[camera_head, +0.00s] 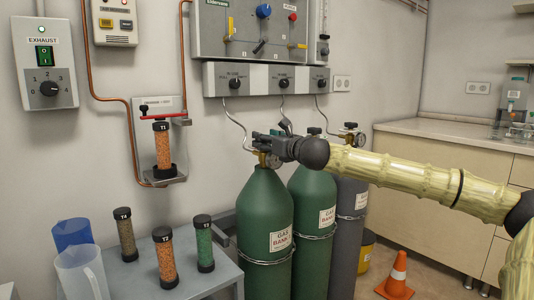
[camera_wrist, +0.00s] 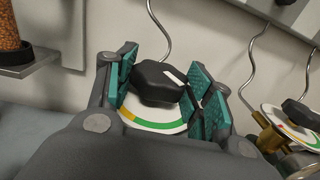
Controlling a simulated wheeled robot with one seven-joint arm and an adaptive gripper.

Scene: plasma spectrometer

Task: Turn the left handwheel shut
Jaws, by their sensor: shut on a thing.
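The left handwheel (camera_wrist: 158,82) is a dark lobed knob with a white pointer, over a white dial disc (camera_wrist: 150,112) with a green and yellow band. It tops the left green gas cylinder (camera_head: 265,208). My gripper (camera_wrist: 170,92) has its teal pads on either side of the handwheel and is shut on it. In the head view my gripper (camera_head: 265,143) is at the top of the left cylinder and mostly hides the handwheel there. The pointer runs toward the right pad in the wrist view.
A second green cylinder (camera_head: 313,205) and a grey cylinder (camera_head: 347,235) stand close on the right. A neighbouring dark handwheel (camera_wrist: 302,112) is near. Thin curved pipes (camera_head: 240,123) rise behind. A side table (camera_head: 205,283) holds filter tubes and jugs. An orange cone (camera_head: 397,275) stands on the floor.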

